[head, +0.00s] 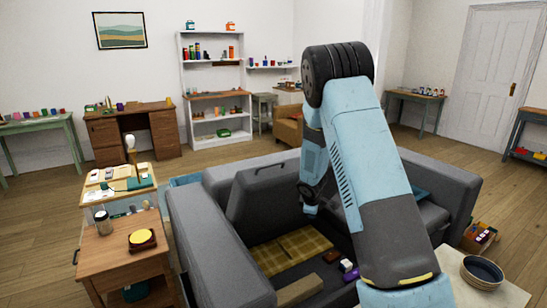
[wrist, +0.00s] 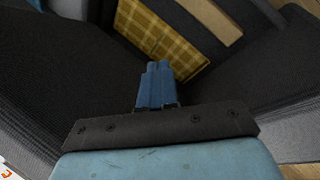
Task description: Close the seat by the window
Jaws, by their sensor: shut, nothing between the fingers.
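The seat is a grey sofa (head: 205,250) with its seat lid (head: 255,195) raised and leaning back, a dark handle on its upper edge. The open compartment under the lid holds a yellow plaid cloth (head: 290,250), which also shows in the wrist view (wrist: 160,38). My gripper (head: 308,208) is above the sofa, to the right of the raised lid, partly hidden by my arm. In the wrist view my gripper (wrist: 158,68) has its blue fingers together and empty, over dark fabric below the cloth. I cannot tell whether it touches anything.
A wooden side table (head: 125,258) with a jar stands left of the sofa. A white table with stacked bowls (head: 482,270) stands at the right. Open floor lies behind.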

